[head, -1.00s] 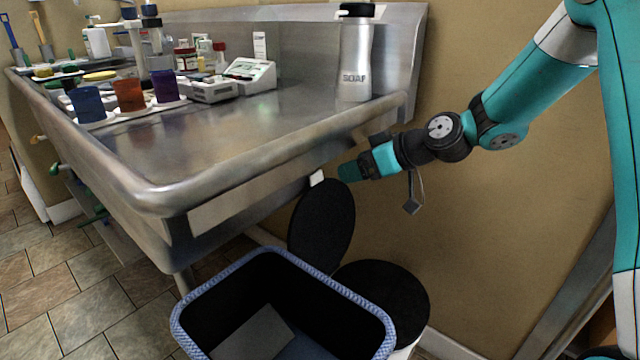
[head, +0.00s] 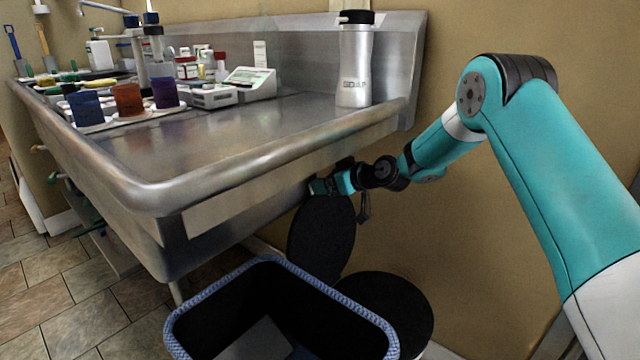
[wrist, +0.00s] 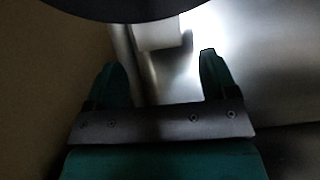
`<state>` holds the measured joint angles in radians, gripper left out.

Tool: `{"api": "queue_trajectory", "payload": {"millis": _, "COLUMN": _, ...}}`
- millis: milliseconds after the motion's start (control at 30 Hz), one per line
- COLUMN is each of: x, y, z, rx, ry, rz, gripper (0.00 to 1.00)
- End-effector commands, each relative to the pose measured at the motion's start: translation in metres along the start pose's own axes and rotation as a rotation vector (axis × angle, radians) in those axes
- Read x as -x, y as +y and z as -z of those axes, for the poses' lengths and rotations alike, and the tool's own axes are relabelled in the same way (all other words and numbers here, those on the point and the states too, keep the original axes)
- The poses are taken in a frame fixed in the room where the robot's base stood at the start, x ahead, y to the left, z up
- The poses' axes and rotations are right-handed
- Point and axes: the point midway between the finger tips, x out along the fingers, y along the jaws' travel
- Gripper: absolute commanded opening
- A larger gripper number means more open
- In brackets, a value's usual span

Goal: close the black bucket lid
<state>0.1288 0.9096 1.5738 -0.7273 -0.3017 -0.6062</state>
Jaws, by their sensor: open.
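The black lid (head: 322,240) stands raised, close to upright, under the sink's front right corner. Below and right of it is the round black top of the bucket (head: 385,310), with a little white body showing under it. My gripper (head: 316,187) is at the lid's upper edge, below the sink rim. In the wrist view my gripper (wrist: 160,78) has its two fingers apart with nothing between them. A dark curved edge, seemingly the lid (wrist: 125,8), crosses the top of that view. I cannot tell whether the gripper touches the lid.
A blue-rimmed black bin (head: 180,318) stands in front, left of the bucket. The steel sink (head: 160,195) overhangs close above my gripper. It holds a soap bottle (head: 355,65) and coloured cups (head: 127,99). The tan wall (head: 450,230) is close at right.

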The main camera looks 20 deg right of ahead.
Motion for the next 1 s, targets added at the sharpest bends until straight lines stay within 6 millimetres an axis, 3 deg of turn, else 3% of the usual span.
{"api": "queue_trajectory", "payload": {"millis": 200, "x": -0.028, "y": 0.0, "z": 0.0, "rx": 0.0, "ry": 0.001, "rz": 0.001, "gripper": 0.79}}
{"api": "queue_trajectory", "payload": {"millis": 567, "x": -0.033, "y": 0.0, "z": 0.0, "rx": -0.001, "ry": 0.0, "rz": 0.0, "gripper": 0.79}}
{"api": "queue_trajectory", "payload": {"millis": 667, "x": -0.033, "y": 0.0, "z": 0.0, "rx": -0.001, "ry": 0.0, "rz": 0.0, "gripper": 0.6}}
{"api": "queue_trajectory", "payload": {"millis": 867, "x": -0.032, "y": 0.0, "z": 0.0, "rx": -0.001, "ry": 0.0, "rz": 0.0, "gripper": 0.14}}
{"api": "queue_trajectory", "payload": {"millis": 900, "x": -0.032, "y": 0.0, "z": 0.0, "rx": -0.001, "ry": 0.0, "rz": 0.0, "gripper": 0.1}}
{"api": "queue_trajectory", "payload": {"millis": 1000, "x": -0.033, "y": -0.001, "z": 0.0, "rx": 0.0, "ry": 0.003, "rz": 0.002, "gripper": 0.1}}
